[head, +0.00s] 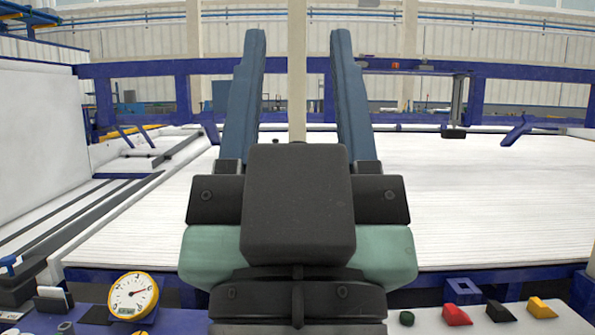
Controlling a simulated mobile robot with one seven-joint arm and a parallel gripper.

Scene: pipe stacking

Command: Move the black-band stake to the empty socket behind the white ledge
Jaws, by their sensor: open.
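My gripper (298,40) fills the middle of the head view, its two long blue fingers pointing up and away. The fingers are open, with a wide gap between them. A pale beige upright (297,75) shows in that gap. I cannot tell whether it is a stake near the fingers or a building column far behind. No black band shows on it. I cannot make out the black-band stake or the empty socket. White raised edges show at left, but I cannot tell which is the white ledge. My gripper body hides the area below the fingers.
A broad white ribbed bed (480,200) stretches out on both sides, mostly clear. A blue frame beam (140,69) crosses behind it. A tall white panel (40,140) stands at left. A yellow-rimmed gauge (133,296) and several coloured wedges, one red (456,315), sit along the near edge.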

